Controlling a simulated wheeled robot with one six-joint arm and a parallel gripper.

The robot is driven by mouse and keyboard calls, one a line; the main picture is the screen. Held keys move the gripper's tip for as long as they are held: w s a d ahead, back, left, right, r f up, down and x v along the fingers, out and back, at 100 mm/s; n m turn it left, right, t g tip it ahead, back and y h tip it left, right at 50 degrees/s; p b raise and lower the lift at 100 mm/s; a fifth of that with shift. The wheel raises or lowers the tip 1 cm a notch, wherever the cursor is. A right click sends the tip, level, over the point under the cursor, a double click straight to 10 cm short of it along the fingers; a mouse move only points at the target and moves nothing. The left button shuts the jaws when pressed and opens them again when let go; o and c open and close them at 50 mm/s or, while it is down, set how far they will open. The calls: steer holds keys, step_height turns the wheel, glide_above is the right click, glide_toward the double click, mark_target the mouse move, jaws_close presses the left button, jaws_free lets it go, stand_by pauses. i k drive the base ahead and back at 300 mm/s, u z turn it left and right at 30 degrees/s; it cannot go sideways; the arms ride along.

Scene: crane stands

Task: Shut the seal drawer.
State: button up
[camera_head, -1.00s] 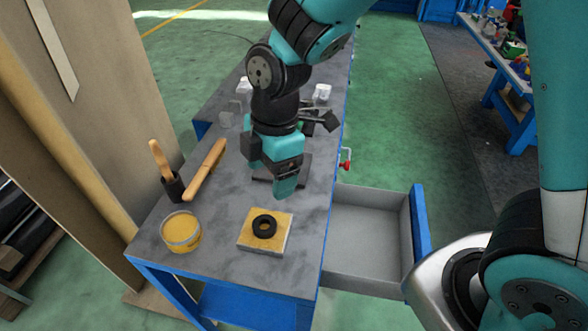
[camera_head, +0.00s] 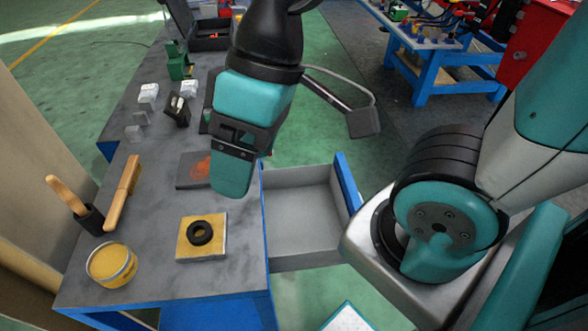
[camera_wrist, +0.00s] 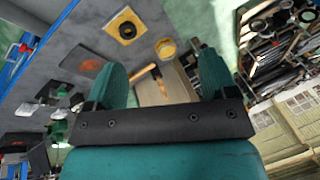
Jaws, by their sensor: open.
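The seal drawer (camera_head: 303,222) is pulled out from the right side of the blue-framed bench, with its grey inside showing empty. Its blue front (camera_head: 348,182) stands apart from the bench at the right. My gripper (camera_head: 232,190) hangs above the bench's right edge, left of the drawer and short of its front. In the wrist view my two teal fingers (camera_wrist: 160,75) are spread wide with nothing between them. The drawer cannot be made out in the wrist view.
On the bench top (camera_head: 150,225) are a black ring on a yellow pad (camera_head: 187,250), a yellow tub (camera_head: 111,264), a wooden-handled brush (camera_head: 122,193) and a dark plate (camera_head: 194,170). Small clear blocks and a green item stand farther back. Floor right of the bench is partly clear.

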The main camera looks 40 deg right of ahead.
mark_target(307, 208)
steer(key=u, duration=1)
steer(key=k, duration=1.45)
steer(key=z, duration=1.1)
